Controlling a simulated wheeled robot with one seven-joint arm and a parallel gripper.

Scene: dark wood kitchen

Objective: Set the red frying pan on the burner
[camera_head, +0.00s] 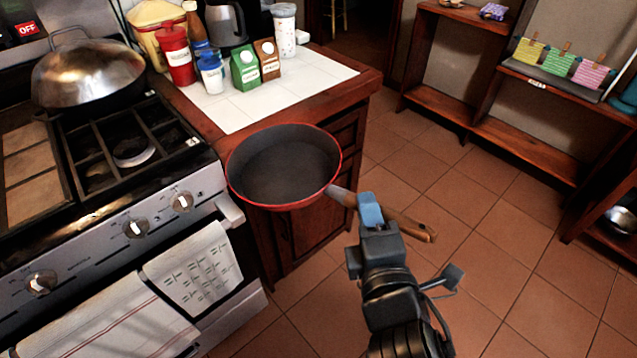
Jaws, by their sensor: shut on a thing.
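The red frying pan (284,166), dark inside with a red rim, is held in the air in front of the counter corner, right of the stove. It looks roughly level, and its wooden handle (410,224) points to the lower right. My gripper (370,212) is shut on the handle near its metal neck; the blue fingertip hides part of the handle. The burner (133,150) at the front right of the stove top (100,180) is bare under its black grate, to the left of the pan.
A domed metal lid or wok (88,75) covers the back burner. The tiled counter (300,93) holds a red bottle (176,54), a green carton (245,67), a brown carton (267,60) and a kettle (226,22). Knobs (136,228) and towels (193,270) line the stove front. Open floor lies right.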

